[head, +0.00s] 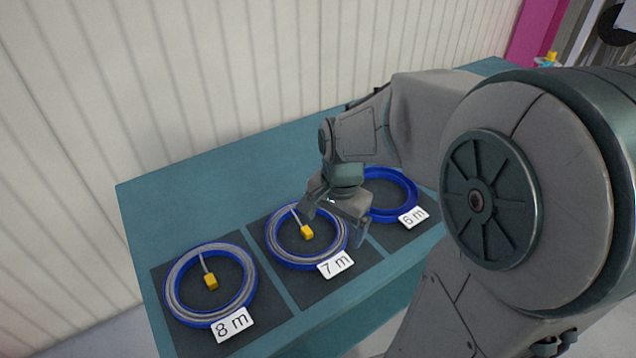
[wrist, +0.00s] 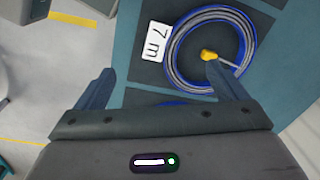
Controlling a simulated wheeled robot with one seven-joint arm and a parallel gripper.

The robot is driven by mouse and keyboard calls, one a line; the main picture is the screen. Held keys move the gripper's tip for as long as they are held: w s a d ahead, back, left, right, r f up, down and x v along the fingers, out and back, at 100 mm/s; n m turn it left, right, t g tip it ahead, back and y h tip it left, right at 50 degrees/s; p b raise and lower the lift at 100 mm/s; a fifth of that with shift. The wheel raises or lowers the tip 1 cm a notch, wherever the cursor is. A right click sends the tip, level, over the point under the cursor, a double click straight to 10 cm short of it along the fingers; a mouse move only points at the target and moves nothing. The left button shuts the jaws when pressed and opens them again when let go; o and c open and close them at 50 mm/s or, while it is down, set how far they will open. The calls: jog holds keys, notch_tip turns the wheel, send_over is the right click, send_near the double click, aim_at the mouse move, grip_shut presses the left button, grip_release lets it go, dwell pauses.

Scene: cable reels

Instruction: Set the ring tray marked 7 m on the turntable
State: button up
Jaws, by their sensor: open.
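The ring tray marked 7 m (head: 271,255) is a blue ring holding a coil of grey cable with a yellow plug (head: 306,232) in its open middle. It lies flat on a dark mat, the middle of three, with its white 7 m label (head: 335,264) at the front. My gripper (head: 336,222) is open and empty above the right part of this ring. In the wrist view the tray (wrist: 170,50) lies beyond the fingers (wrist: 155,88), and one fingertip overlaps its plug. Whether a finger touches the tray cannot be told. I cannot make out the turntable.
The ring tray marked 8 m (head: 175,304) lies on the left mat. The ring tray marked 6 m (head: 410,190) lies on the right mat, partly behind my arm. The teal table (head: 180,205) is bare behind the mats, with a white ribbed wall (head: 110,90) beyond.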

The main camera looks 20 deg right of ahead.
aim_at(332, 259)
jog(key=w+f+m, duration=0.1)
jog(key=f, duration=0.4)
jog(key=w+f+m, duration=0.1)
jog(key=f, duration=0.5)
jog(key=w+d+f+m, duration=0.1)
jog(key=f+m, duration=0.1)
jog(key=f, duration=0.3)
jog(key=shift+w+f+g+b, duration=0.1)
jog(key=shift+f+g+b, duration=0.2)
jog(key=shift+g+b, duration=0.1)
jog(key=c, duration=1.9)
jog(key=shift+o, duration=0.2)
jog(key=shift+r, duration=0.1)
jog(key=shift+r, duration=0.1)
jog(key=shift+r+p, duration=0.55)
jog(key=shift+p, duration=0.1)
jog(key=shift+f, duration=0.15)
